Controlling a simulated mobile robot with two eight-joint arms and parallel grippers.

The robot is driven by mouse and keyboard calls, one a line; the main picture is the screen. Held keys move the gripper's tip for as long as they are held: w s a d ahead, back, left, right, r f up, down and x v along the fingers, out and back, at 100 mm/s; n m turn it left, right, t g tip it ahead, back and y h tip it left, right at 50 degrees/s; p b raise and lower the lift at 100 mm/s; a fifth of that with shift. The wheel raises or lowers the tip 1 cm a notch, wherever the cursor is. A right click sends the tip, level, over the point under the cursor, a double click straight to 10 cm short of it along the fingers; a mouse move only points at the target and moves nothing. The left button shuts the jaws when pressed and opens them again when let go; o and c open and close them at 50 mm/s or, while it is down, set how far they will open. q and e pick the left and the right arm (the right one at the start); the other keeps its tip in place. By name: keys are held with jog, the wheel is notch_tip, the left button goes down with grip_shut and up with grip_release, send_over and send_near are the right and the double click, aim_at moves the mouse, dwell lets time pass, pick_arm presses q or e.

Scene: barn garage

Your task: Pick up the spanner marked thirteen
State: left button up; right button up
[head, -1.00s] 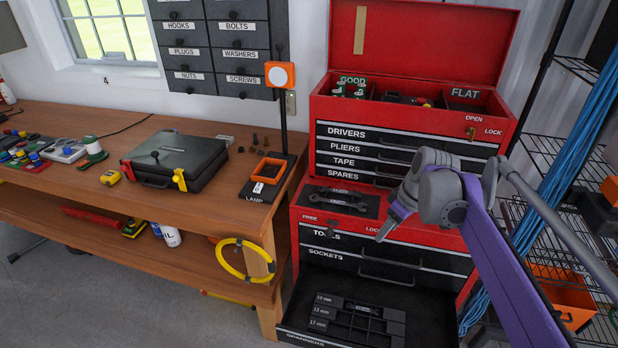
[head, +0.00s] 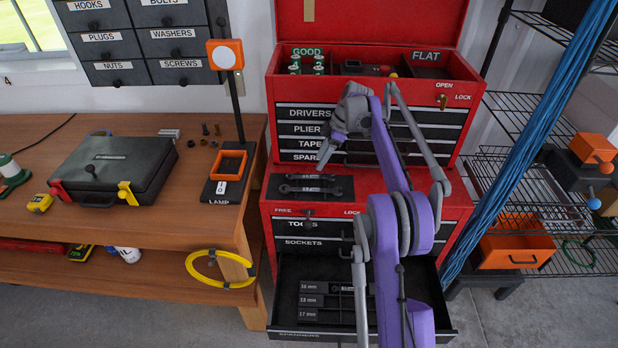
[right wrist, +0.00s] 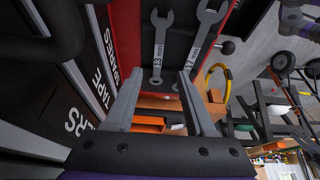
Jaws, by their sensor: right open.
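The spanner marked 13 mm (right wrist: 160,45) lies on a black tray (head: 345,187) on the red lower chest, beside a 17 mm spanner (right wrist: 205,30). In the head view the two spanners (head: 310,189) lie side by side, their marks too small to read. My right gripper (head: 322,164) is above the tray, in front of the upper chest's drawers. In the right wrist view its fingers (right wrist: 160,76) are open and apart, with the lower end of the 13 mm spanner showing between them. Nothing is held. My left gripper is not in view.
The bottom drawer (head: 290,332) is pulled out and holds a rack (head: 312,300) labelled 10, 13 and 17 mm. The upper chest (head: 272,95) stands close behind the tray. A workbench (head: 170,225) with a lamp stand (head: 222,190) is left; wire shelving (head: 510,120) is right.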

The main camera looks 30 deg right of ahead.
aim_at(311, 176)
jog(key=shift+d+x, duration=0.1)
jog(key=shift+x, duration=1.5)
jog(key=shift+d+x, duration=0.15)
jog(key=shift+x, duration=1.45)
grip_shut()
